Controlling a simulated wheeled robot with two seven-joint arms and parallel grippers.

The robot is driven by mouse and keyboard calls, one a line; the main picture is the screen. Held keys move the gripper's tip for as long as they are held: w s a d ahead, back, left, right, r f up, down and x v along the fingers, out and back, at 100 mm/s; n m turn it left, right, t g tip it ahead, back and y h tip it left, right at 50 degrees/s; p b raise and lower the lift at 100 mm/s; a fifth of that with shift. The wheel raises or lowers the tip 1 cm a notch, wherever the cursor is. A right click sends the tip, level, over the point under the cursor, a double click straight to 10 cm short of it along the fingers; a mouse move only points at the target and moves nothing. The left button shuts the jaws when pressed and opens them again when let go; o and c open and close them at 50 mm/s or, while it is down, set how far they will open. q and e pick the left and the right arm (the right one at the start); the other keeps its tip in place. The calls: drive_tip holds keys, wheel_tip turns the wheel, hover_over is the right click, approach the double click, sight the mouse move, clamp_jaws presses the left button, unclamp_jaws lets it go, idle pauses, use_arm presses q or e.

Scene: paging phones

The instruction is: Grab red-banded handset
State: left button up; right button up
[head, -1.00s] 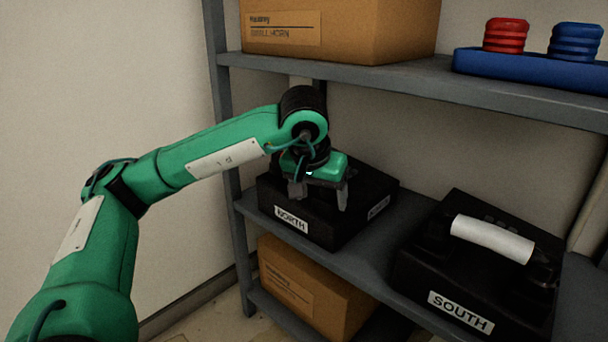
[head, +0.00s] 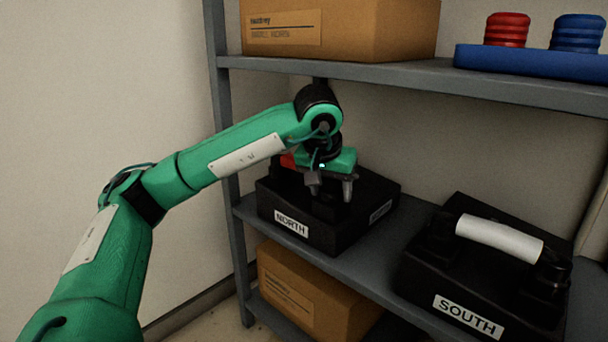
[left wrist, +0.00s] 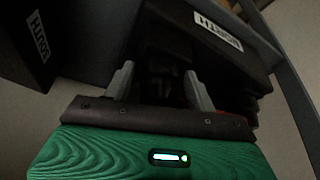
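The black phone labelled NORTH (head: 292,228) sits on the middle shelf. A red piece (head: 288,160), which looks like the red-banded handset, shows just left of my left gripper; the rest is hidden behind the arm and gripper. A sliver of red (left wrist: 236,118) shows at the right of the gripper in the left wrist view. My left gripper (head: 331,189) points down over the NORTH phone with its fingers apart. In the left wrist view its fingers (left wrist: 158,88) have dark phone parts beyond them; I cannot tell whether they touch. My right gripper is not in view.
A black phone labelled SOUTH (head: 470,315) with a white-banded handset (head: 499,238) stands to the right on the same shelf (head: 375,270). The upper shelf (head: 400,80) holds a cardboard box (head: 370,30) and a blue tray (head: 530,65). Another box (head: 315,300) is below.

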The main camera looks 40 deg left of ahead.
use_arm(q)
drive_tip(key=c, duration=0.7)
drive_tip(key=shift+c, duration=0.2)
